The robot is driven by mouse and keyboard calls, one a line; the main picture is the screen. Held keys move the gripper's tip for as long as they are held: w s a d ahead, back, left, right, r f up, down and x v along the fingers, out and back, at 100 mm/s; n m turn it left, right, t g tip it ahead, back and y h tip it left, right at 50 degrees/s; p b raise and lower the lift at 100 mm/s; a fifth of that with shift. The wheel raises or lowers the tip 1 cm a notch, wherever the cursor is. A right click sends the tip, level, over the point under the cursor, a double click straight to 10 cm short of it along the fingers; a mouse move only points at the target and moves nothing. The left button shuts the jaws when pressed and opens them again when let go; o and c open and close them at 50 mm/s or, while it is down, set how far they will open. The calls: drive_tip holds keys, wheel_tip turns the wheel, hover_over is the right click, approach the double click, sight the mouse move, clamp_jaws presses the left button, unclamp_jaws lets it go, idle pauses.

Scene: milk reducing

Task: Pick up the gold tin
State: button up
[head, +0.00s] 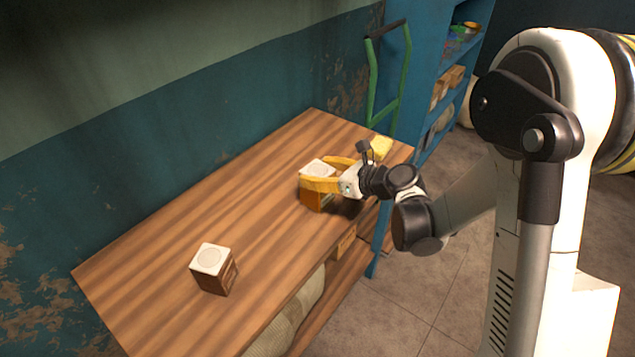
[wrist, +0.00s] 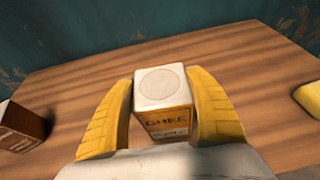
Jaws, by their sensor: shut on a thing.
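The gold tin (wrist: 164,119) has a white top with a round lid and a label that reads like "GHEE". It stands upright in the wrist view, between the two yellow fingers of my gripper (wrist: 165,118). In the head view the tin (head: 318,169) is at the far half of the wooden table, partly hidden by the fingers. My gripper (head: 328,176) reaches in from the right and is shut on the tin. I cannot tell whether the tin touches the table or is slightly above it.
A brown box with a white top (head: 213,270) stands on the near part of the wooden table (head: 150,285). A yellow block (head: 382,147) lies at the far right corner. A wall runs behind the table. A green hand truck (head: 372,85) and blue shelf (head: 425,50) stand beyond.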

drive_tip(key=shift+r+p, duration=0.35)
drive_tip(key=shift+r, duration=0.25)
drive_tip(key=r, duration=0.1)
drive_tip(key=r+p, duration=0.2)
drive_tip(key=shift+s+d+r, duration=0.1)
drive_tip(key=shift+d+r, duration=0.25)
drive_tip(key=shift+r, duration=0.05)
drive_tip(key=s+d+r+p, duration=0.3)
drive_tip(key=d+r, duration=0.3)
drive_tip(key=d, duration=0.4)
drive_tip(key=shift+s+d, duration=0.15)
drive_tip(key=shift+s, duration=0.3)
